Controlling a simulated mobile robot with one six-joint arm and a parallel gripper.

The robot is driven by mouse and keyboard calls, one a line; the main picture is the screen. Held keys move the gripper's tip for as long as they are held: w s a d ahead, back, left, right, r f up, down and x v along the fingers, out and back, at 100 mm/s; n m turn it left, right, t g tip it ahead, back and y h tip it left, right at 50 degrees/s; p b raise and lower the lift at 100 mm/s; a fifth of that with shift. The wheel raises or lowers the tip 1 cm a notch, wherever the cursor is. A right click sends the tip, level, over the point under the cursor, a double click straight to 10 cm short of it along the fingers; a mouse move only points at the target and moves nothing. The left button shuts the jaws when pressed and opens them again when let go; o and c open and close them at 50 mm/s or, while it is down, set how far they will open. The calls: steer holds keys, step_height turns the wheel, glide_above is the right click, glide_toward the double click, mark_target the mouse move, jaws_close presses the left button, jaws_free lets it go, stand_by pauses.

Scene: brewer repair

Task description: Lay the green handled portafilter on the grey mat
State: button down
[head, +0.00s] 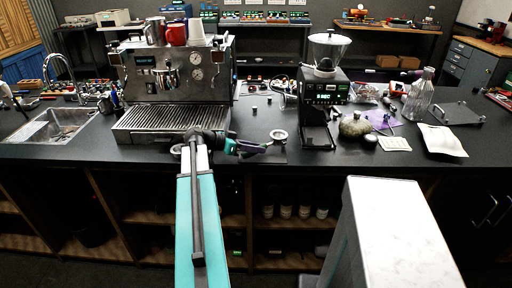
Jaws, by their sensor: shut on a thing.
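My gripper (238,147) is low over the counter's front edge, right of the espresso machine, and points right. It is shut on the green handled portafilter, whose metal head (279,135) shows just beyond the jaws. Green and purple parts crowd together at the jaws, so I cannot tell exactly where the handle is gripped. A dark grey mat (272,157) seems to lie on the counter just below the portafilter. I cannot tell whether the portafilter touches it.
The espresso machine (150,118) stands left and the grinder (325,90) stands right. A stone-like lump (354,127), purple cloth (380,119), clear bottle (418,95) and grey plate (456,112) are farther right. A sink (55,125) is at left.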

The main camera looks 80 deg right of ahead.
steer(key=shift+f, duration=0.2)
stand_by(0.4)
steer(key=c, duration=1.4)
jaws_free()
steer(key=shift+w+b, duration=0.1)
steer(key=shift+b, duration=0.2)
steer(key=b+v, duration=0.3)
steer(key=v, duration=1)
steer(key=shift+w+a+r, duration=0.2)
